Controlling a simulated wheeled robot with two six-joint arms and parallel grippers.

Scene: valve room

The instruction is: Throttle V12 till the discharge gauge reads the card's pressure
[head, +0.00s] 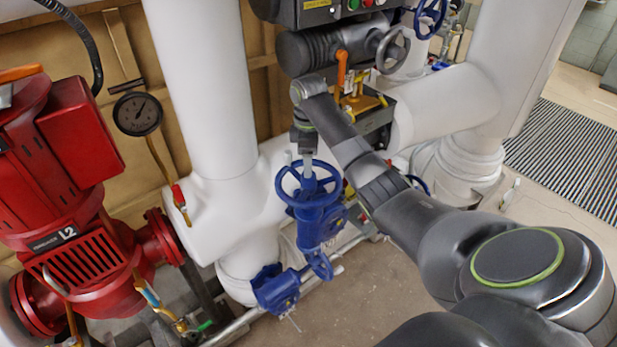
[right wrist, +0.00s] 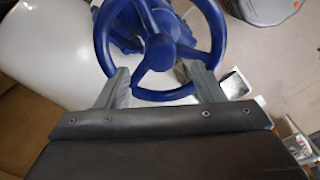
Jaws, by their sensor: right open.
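A blue handwheel (head: 308,184) sits on a blue valve body beside the white pipes in the head view; no V12 tag is legible. My right gripper (head: 306,158) points down at the wheel's far side. In the right wrist view its two fingers (right wrist: 159,70) are apart, with part of the blue wheel's rim (right wrist: 160,96) showing between them. I cannot tell whether they touch it. A round dark-faced gauge (head: 137,113) is at the upper left; its numbers are too small to read. I cannot make out a pressure card. My left gripper is out of view.
A red pump (head: 70,250) marked L2 stands at the left. Thick white pipes (head: 205,90) rise behind the valve. Bare floor (head: 375,285) lies in front of the valve.

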